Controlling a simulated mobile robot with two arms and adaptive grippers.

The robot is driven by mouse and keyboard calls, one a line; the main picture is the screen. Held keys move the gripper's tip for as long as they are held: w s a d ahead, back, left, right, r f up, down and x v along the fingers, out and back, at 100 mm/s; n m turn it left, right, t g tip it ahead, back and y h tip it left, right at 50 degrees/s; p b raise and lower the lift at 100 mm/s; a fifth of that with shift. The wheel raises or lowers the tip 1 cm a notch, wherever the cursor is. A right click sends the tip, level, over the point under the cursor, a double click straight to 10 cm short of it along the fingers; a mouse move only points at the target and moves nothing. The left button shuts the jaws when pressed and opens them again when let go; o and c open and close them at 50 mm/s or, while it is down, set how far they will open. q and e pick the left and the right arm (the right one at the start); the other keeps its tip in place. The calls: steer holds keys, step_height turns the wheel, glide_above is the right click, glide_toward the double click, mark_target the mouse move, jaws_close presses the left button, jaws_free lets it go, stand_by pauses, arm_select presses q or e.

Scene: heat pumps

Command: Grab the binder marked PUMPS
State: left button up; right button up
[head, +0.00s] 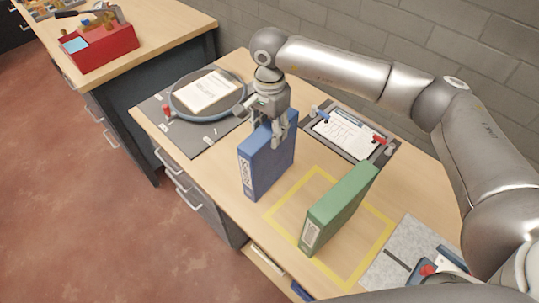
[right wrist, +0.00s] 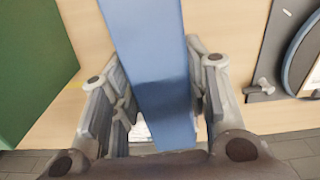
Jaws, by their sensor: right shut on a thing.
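A blue binder (head: 268,160) stands upright near the middle of the wooden workbench (head: 223,185). The label on its spine is too small to read surely. My right gripper (head: 279,138) comes down from above and is shut on the top of the blue binder. In the right wrist view, the blue binder (right wrist: 150,65) runs between the two fingers (right wrist: 160,115). A green binder (head: 340,208) stands to the right, inside a yellow taped outline (head: 283,202); its spine label is also unreadable. My left gripper is not in view.
A round grey tray (head: 243,94) with a paper lies on a dark mat behind left. A clipboard (head: 345,135) lies behind the binders. A grey mat (head: 400,250) with a blue and red item is at front right.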

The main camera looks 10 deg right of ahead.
jaws_close()
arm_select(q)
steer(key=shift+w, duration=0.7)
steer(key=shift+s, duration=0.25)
arm_select(e)
steer(key=shift+w+r, duration=0.1)
steer(key=shift+r, duration=0.05)
